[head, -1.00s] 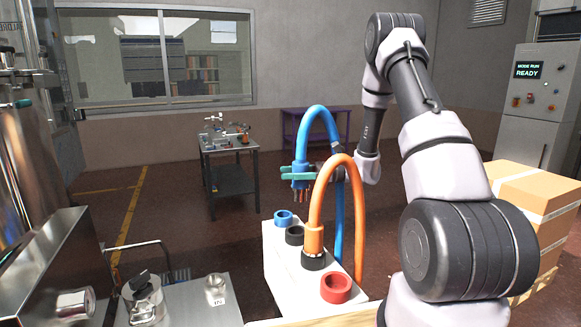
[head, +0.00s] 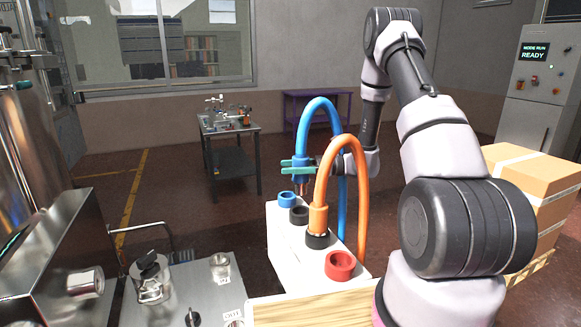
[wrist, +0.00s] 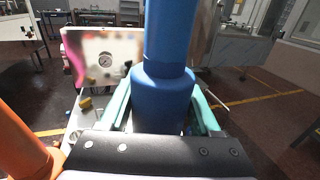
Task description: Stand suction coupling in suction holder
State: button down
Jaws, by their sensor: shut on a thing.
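The blue coupling (head: 302,175) hangs on a looping blue hose (head: 318,104). My gripper (head: 297,166) is shut on it with its teal fingers, and the coupling looks upright. The wrist view shows the blue coupling (wrist: 163,98) between the fingers. Its lower end appears above the white holder block (head: 290,245), close to the blue ring holder (head: 286,199); whether it touches is not clear. A black ring (head: 299,215) beside it is empty. An orange coupling (head: 318,220) stands in another black ring (head: 317,240). A red ring (head: 341,265) is empty. I see no readable holder label.
The orange hose (head: 361,200) arches close to my gripper. A steel machine top (head: 205,285) with knobs and fittings is at the left. Cardboard boxes (head: 540,180) stand at the right. A small table (head: 230,155) stands behind on open floor.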

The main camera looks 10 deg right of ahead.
jog(key=shift+f, duration=4.6)
jog(key=shift+f, duration=0.4)
jog(key=shift+c, duration=0.2)
grip_release()
